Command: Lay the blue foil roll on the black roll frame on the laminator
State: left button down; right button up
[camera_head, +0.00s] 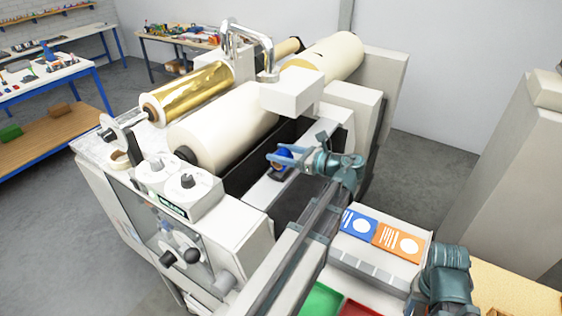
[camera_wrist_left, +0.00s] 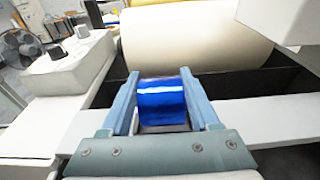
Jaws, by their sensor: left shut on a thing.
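The blue foil roll (camera_head: 284,155) is between the fingers of my left gripper (camera_head: 279,157), above the near side of the laminator (camera_head: 238,233). In the left wrist view the blue roll (camera_wrist_left: 161,103) is shiny and lies crosswise, with a finger of my left gripper (camera_wrist_left: 160,100) at each end. The gripper is shut on it. A small black part (camera_head: 279,175) shows just below the roll; I cannot tell whether it is the roll frame or whether the roll touches it. My right arm shows at the lower right, its fingers not visible.
A large cream roll (camera_head: 225,125) and a gold foil roll (camera_head: 195,92) lie beyond the gripper. A white housing (camera_head: 292,95) and a knob box (camera_head: 178,190) flank the area. Blue and orange cards (camera_head: 398,240) and a green bin (camera_head: 322,300) are nearer.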

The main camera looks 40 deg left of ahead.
pick_arm(q)
jog(key=shift+f, duration=0.6)
jog(key=shift+r, duration=0.15)
pick_arm(e)
jog(key=shift+f, duration=0.45)
jog(key=shift+f, duration=0.1)
pick_arm(q)
jog(key=shift+c, duration=0.6)
grip_release()
